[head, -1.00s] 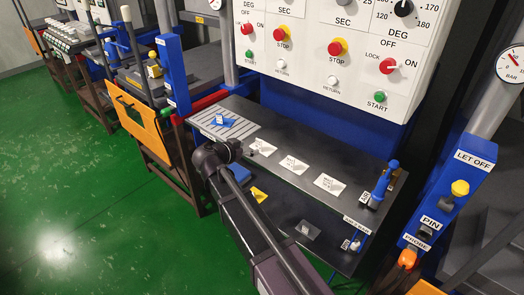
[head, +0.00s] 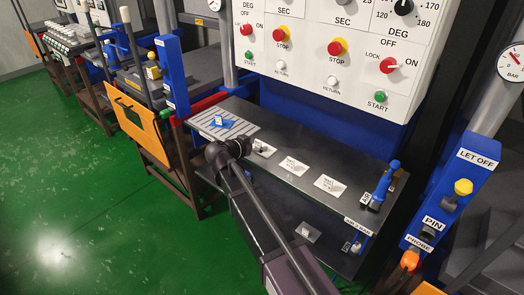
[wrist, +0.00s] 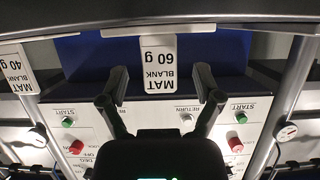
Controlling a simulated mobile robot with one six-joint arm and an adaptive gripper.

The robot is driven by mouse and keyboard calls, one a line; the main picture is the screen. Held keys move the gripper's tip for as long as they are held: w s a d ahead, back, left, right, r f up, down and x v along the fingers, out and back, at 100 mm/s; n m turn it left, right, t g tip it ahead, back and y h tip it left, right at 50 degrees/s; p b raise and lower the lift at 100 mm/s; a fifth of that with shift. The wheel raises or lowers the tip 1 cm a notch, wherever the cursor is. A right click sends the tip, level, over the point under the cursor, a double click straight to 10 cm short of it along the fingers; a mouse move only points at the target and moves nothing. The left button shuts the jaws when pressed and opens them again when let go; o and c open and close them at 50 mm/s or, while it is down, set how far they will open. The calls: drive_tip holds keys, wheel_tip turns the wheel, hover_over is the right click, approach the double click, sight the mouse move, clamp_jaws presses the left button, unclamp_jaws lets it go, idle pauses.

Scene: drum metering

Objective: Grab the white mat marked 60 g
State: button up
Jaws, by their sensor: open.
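The white mat marked 60 g (wrist: 160,62) is in the upper middle of the wrist view, its lettering upside down. My gripper (wrist: 160,88) is open, with one finger at each side of the mat's lower end in the picture. A gap shows on both sides, and nothing is held. In the head view, my gripper (head: 238,146) is at the front edge of the dark shelf. The white card (head: 264,149) just right of it is probably the same mat; its print is too small to read there.
A mat marked 40 g (wrist: 17,70) is at the wrist view's left. Two more white cards (head: 293,166) (head: 330,185) lie along the dark shelf (head: 300,198). A blue piece (head: 222,123) lies on a slatted area. A blue-handled tool (head: 388,178) stands at the right end.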

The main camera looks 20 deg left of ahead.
drive_tip(key=shift+w+d+f, duration=0.15)
drive_tip(key=shift+w, duration=0.2)
idle(0.3)
clamp_jaws()
